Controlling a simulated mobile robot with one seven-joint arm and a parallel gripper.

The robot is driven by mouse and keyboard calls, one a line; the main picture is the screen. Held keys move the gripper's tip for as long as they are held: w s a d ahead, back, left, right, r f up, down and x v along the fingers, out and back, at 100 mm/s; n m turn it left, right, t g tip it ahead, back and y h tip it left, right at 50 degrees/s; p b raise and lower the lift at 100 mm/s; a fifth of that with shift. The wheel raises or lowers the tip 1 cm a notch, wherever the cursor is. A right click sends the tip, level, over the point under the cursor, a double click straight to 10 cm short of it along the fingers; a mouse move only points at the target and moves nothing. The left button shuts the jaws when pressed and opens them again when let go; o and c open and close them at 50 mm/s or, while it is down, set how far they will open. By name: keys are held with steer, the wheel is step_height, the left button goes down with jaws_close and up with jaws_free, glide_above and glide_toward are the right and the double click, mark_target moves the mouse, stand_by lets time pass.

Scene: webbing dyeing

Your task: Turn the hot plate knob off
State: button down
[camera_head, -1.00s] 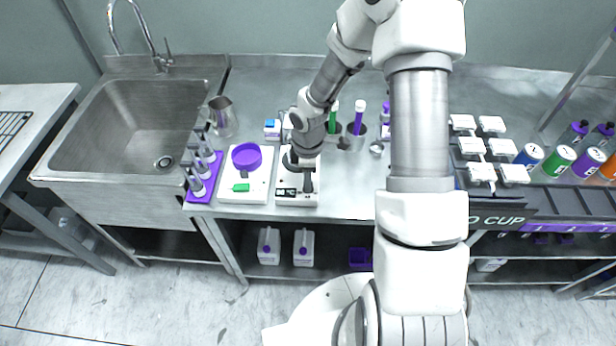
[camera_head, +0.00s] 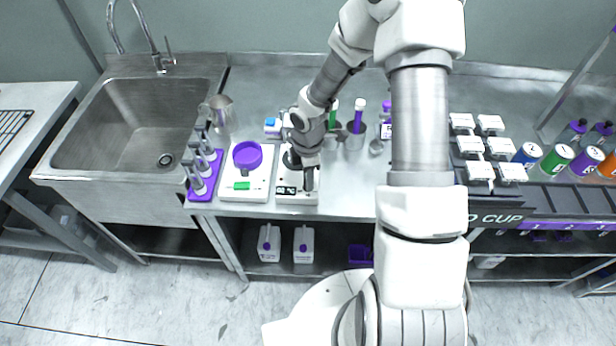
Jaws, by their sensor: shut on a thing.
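The hot plate (camera_head: 284,199) is a white unit with a dark round heating top and a small dark display on its front edge. It stands on the steel counter, right of a white scale. My gripper (camera_head: 309,188) points down at the front right of the hot plate, beside the display, where it is shut on the knob. The knob itself is hidden by the fingers. My wrist covers much of the heating top.
Left of it are the scale (camera_head: 232,188) with a purple dish (camera_head: 247,155), a purple rack of bottles (camera_head: 200,190) and the sink (camera_head: 130,125). Behind my wrist stand metal cups (camera_head: 355,138) with purple and green tools.

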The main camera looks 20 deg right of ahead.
steer(key=c, duration=0.6)
jaws_free()
step_height(320, 180, up, 18)
steer(key=shift+f+p, duration=0.25)
steer(key=shift+p, duration=0.4)
